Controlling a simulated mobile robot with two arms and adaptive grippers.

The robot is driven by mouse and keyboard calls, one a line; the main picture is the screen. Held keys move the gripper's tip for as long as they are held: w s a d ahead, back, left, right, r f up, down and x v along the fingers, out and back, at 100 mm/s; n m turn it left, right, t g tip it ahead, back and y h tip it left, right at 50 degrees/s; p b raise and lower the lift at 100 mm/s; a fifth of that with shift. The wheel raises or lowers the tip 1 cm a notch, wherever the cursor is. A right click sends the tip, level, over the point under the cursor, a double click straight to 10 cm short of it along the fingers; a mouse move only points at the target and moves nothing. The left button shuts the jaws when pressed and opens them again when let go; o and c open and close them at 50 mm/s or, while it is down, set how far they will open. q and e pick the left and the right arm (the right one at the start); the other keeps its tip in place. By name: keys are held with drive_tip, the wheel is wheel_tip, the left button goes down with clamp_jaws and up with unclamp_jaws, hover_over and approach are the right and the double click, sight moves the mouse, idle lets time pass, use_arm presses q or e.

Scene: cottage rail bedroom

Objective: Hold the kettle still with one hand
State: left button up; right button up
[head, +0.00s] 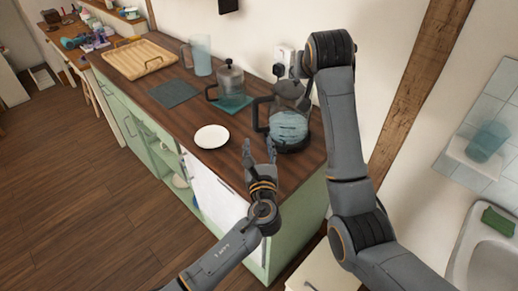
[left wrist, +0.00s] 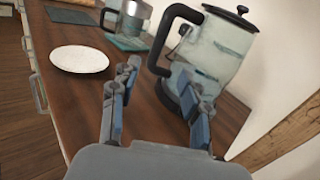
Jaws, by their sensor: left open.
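The kettle (head: 290,126) is clear glass with bluish water, a dark lid and a black handle on its left side. It stands upright at the near right end of the wooden counter. It also shows in the left wrist view (left wrist: 213,52), where its black handle (left wrist: 161,45) faces my gripper. My left gripper (head: 260,150) is open just in front of the handle, with its fingers apart (left wrist: 158,76) and nothing clearly held. My right arm reaches over beside the kettle.
A white plate (head: 212,137) lies left of the kettle. A glass press (head: 231,83) stands on a teal mat behind it. A jug (head: 202,56), a dark slate (head: 173,93) and a wooden tray (head: 122,66) are farther back. The wall with a socket closes the right side.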

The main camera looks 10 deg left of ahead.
sight(255, 121)
use_arm(q)
drive_tip(key=w, duration=0.4)
drive_tip(key=w+a, duration=0.1)
drive_tip(key=w, duration=0.3)
drive_tip(key=w+a, duration=0.1)
drive_tip(key=w, duration=0.4)
drive_tip(key=shift+a+f, duration=0.1)
drive_tip(key=shift+a, duration=0.15)
clamp_jaws()
idle(0.9)
